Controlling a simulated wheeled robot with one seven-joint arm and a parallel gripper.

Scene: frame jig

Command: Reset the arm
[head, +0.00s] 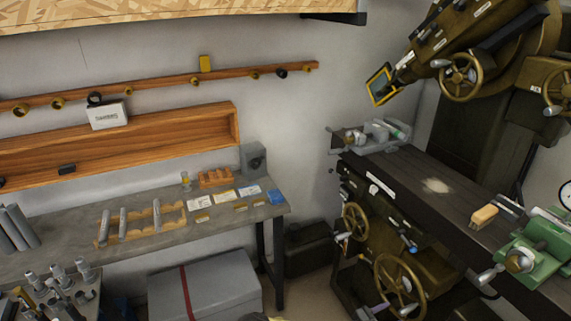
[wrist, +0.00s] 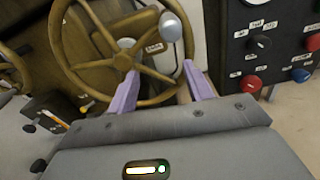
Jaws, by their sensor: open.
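My gripper (wrist: 160,88) shows in the wrist view with its two light purple fingers spread apart. It is open, with nothing held between the fingers. Behind the fingers is a brass-coloured handwheel (wrist: 107,72) with a rounded grey knob (wrist: 171,26). I cannot tell from this view how far the fingers are from the wheel.
A control panel (wrist: 262,45) with red and blue knobs is at the right of the wrist view. In the head view, a grey workbench (head: 150,262) stands at left and a dark milling machine (head: 440,200) with handwheels at right. A grey chest (head: 215,290) sits under the bench.

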